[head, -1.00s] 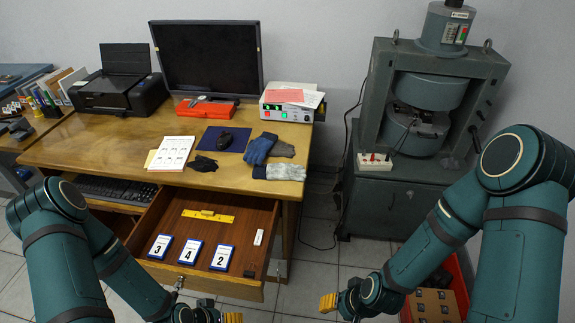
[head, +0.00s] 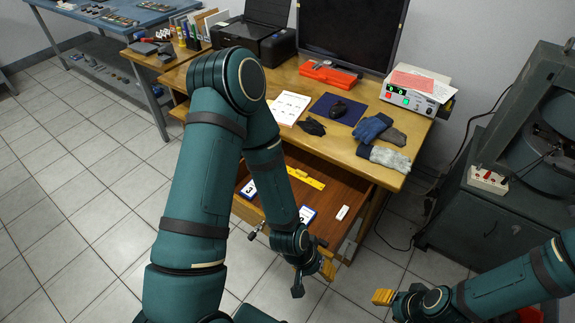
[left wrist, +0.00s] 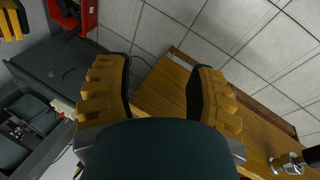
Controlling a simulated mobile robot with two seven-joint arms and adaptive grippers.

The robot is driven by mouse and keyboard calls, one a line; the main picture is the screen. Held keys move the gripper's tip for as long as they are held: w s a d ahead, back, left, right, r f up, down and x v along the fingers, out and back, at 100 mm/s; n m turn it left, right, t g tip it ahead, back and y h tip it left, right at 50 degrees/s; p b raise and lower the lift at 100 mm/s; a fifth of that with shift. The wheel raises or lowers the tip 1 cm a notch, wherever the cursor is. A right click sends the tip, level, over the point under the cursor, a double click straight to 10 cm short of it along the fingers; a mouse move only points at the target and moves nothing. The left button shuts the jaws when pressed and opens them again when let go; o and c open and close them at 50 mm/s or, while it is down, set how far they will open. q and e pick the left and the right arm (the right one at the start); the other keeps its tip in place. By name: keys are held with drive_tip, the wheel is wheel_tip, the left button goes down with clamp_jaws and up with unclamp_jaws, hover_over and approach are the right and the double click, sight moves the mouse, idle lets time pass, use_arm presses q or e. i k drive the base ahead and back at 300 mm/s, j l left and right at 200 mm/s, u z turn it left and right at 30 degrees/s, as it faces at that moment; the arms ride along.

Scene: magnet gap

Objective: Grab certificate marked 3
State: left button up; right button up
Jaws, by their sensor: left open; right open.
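The certificate marked 3 (head: 249,189) is a small white card with a blue border, lying in the open wooden drawer (head: 350,190). In the head view it shows just left of my left forearm, partly covered by it. Another such card (head: 307,214) shows right of the forearm; the card marked 4 is hidden. My left gripper (head: 313,277) is open and empty, in front of the drawer and to the right of card 3. Its spread yellow fingers (left wrist: 160,92) show in the left wrist view, with no card between them. My right gripper (head: 385,297) is open and empty at lower right.
A yellow ruler (head: 305,177) and a small white piece (head: 342,212) also lie in the drawer. The grey press (head: 480,215) stands at right. Tiled floor is free at left.

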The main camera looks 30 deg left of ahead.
sight(249, 192)
drive_tip(key=j+u, duration=0.6)
drive_tip(key=u, duration=0.2)
